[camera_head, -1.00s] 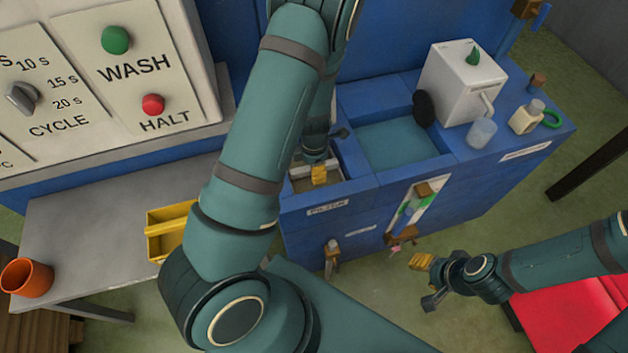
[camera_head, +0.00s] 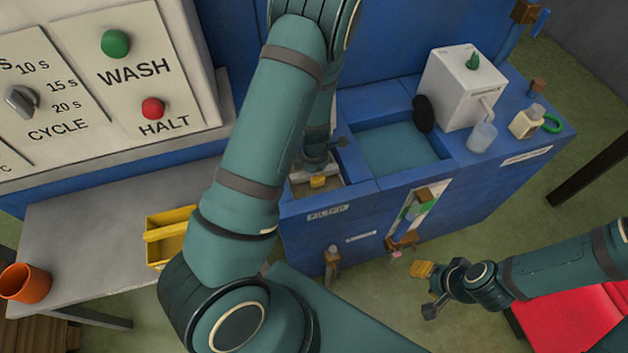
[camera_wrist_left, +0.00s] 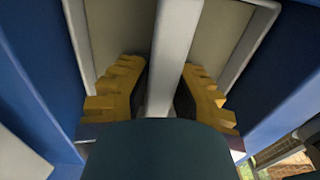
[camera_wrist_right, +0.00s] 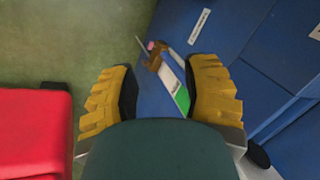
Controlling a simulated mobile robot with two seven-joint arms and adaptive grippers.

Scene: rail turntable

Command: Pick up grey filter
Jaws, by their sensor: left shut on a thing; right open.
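The grey filter (camera_wrist_left: 176,52) sits in the left compartment of the blue station. In the left wrist view its light grey bar runs between the yellow fingers, over a beige panel with a pale frame. My left gripper (camera_wrist_left: 164,90) is shut on this bar. In the head view the left gripper (camera_head: 318,182) reaches down into the compartment, and its arm hides part of the station. My right gripper (camera_head: 422,270) is open and empty in front of the station; its spread fingers show in the right wrist view (camera_wrist_right: 165,90).
The blue station (camera_head: 372,210) has a water basin (camera_head: 398,147), a white dispenser box (camera_head: 462,85), a clear cup (camera_head: 482,137) and a small bottle (camera_head: 527,122). At left are a grey table (camera_head: 85,225), a yellow bin (camera_head: 166,222) and an orange cup (camera_head: 25,283). A red surface (camera_head: 570,318) lies at lower right.

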